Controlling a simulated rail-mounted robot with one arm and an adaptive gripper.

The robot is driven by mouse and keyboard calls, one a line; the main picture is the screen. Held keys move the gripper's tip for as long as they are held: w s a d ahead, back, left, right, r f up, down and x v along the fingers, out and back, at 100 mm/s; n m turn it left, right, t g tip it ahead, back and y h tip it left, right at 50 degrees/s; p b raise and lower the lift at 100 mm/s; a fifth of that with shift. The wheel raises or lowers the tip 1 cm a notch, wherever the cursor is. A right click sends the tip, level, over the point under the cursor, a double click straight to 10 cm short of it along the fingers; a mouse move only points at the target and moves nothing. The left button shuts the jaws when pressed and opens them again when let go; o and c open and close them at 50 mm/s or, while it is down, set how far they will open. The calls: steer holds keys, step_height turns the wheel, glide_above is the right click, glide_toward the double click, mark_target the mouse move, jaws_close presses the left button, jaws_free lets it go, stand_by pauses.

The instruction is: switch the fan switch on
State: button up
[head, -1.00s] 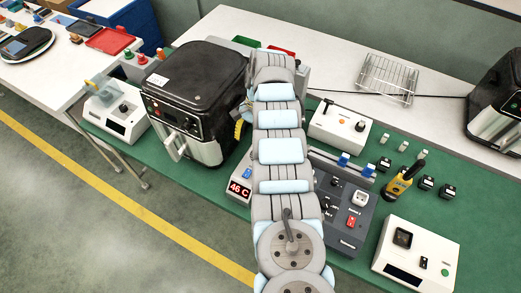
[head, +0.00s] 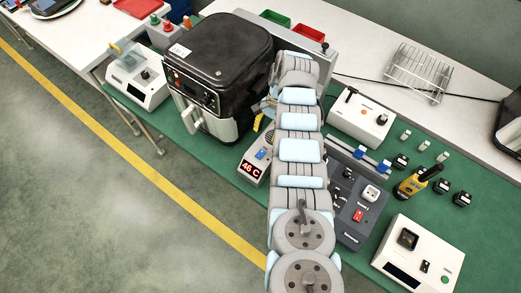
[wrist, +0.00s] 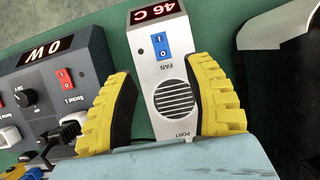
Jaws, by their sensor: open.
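The fan switch (wrist: 161,45) is a blue rocker with white marks, on a pale box (wrist: 147,77) labelled FAN, with a round grille and a red 46 C display. I cannot tell which way the rocker is pressed. In the head view the switch (head: 261,154) shows on the box (head: 247,180), left of my arm. My gripper (wrist: 160,70) is open and empty, its yellow fingers apart above the box's two sides, with the grille between them and the switch just beyond the tips. In the head view my arm hides most of the gripper.
A black fryer (head: 223,55) stands left of my arm. A dark socket box (wrist: 55,88) with a red switch and plugs is beside the left finger in the wrist view.

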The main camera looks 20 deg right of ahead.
mark_target(260, 154)
steer(key=x, duration=0.9)
steer(key=shift+s+f, duration=0.1)
steer(key=shift+f, duration=0.2)
